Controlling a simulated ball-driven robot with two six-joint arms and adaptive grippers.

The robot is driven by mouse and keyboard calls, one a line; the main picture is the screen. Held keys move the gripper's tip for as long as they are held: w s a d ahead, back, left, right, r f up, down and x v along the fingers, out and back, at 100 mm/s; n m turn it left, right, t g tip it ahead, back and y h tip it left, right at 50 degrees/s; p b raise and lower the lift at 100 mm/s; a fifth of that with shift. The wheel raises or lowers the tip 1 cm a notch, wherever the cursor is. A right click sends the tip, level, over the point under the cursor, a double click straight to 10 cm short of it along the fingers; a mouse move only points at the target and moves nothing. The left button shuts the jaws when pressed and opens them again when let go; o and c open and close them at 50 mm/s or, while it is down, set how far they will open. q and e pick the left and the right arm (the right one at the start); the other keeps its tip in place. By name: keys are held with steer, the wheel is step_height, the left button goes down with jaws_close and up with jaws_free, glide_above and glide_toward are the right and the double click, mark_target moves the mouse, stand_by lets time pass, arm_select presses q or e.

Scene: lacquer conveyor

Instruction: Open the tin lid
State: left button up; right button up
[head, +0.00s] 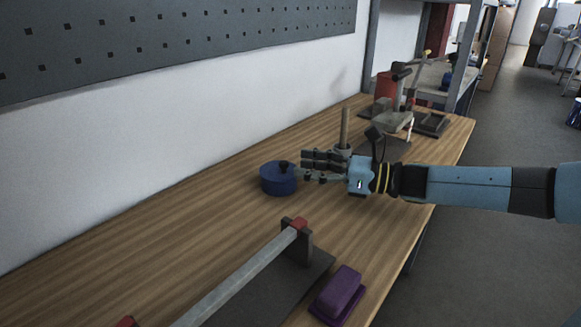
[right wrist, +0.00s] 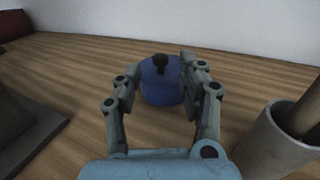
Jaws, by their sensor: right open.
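A round blue tin (head: 277,181) with a small dark knob (head: 284,166) on top stands upright on the wooden bench. In the right wrist view the blue tin (right wrist: 160,92) and its black knob (right wrist: 160,63) show ahead, between the fingers. My right gripper (head: 300,168) is open and comes in from the right. Its fingertips are close to the tin's right side in the head view. In the wrist view one finger (right wrist: 195,80) overlaps the tin's right edge; I cannot tell whether it touches. The lid is on the tin. My left gripper is out of view.
A grey cup (right wrist: 275,145) holding a wooden stick (head: 345,125) stands close beside my right gripper. A metal bar fixture (head: 240,280) and a purple block (head: 340,290) are nearer the front. A clamp-like tool (head: 400,105) stands farther back. The bench left of the tin is clear.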

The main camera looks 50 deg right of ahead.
mark_target(292, 174)
steer(key=x, duration=0.3)
steer(key=shift+w, duration=0.15)
steer(key=shift+w+a, duration=0.15)
steer(key=shift+c, duration=2.3)
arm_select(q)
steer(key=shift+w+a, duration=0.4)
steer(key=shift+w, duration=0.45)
arm_select(e)
jaws_close()
